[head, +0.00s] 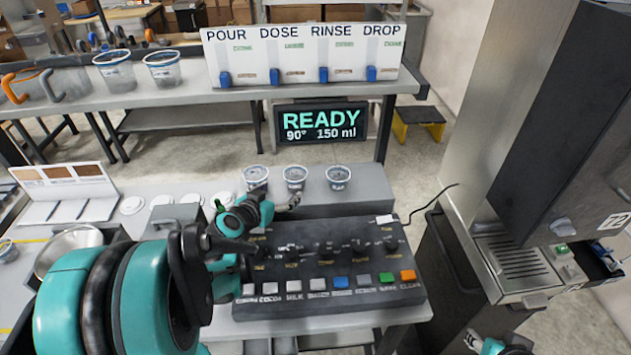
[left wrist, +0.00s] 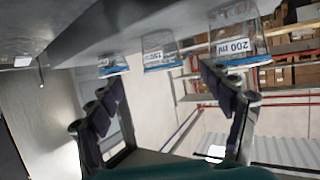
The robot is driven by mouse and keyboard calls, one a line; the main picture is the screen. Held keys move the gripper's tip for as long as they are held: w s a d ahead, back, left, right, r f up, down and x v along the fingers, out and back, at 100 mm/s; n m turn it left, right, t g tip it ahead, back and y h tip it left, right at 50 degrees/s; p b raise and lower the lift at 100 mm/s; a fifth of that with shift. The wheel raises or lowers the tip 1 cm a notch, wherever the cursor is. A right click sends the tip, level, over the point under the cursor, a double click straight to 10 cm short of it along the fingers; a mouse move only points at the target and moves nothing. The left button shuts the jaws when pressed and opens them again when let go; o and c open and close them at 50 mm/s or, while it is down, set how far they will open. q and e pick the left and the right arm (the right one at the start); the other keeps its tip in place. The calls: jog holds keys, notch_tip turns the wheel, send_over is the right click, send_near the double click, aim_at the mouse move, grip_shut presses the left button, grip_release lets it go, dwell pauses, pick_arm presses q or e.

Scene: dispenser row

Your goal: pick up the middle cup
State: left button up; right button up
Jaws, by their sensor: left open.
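Three clear cups with blue-and-white labels stand upright in a row on a grey ledge (head: 365,200). The middle cup (head: 295,178) stands between the left cup (head: 255,177) and the right cup (head: 338,177). My left gripper (head: 291,200) is just in front of the row, near the middle cup and apart from it as far as I can see. The left wrist view is upside down. There the open, empty fingers (left wrist: 168,108) stand wide apart, with the middle cup (left wrist: 160,54) beyond and between them.
A black button panel (head: 330,265) lies below my left arm, in front of the ledge. A READY screen (head: 321,124) stands behind the cups. A dispenser machine (head: 560,130) rises at the right. Two larger cups stand on the back bench (head: 190,95).

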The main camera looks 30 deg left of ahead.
aim_at(291, 185)
pick_arm(q)
jog(key=b+x, duration=0.1)
jog(key=x, duration=0.5)
jog(key=shift+f+b, duration=0.1)
jog(key=shift+b, duration=0.3)
jog(key=b+x, duration=0.2)
jog(key=x, duration=0.3)
jog(key=shift+f, duration=0.2)
jog(key=shift+s+r, duration=0.1)
jog(key=shift+c, duration=0.6)
jog(key=c, duration=0.9)
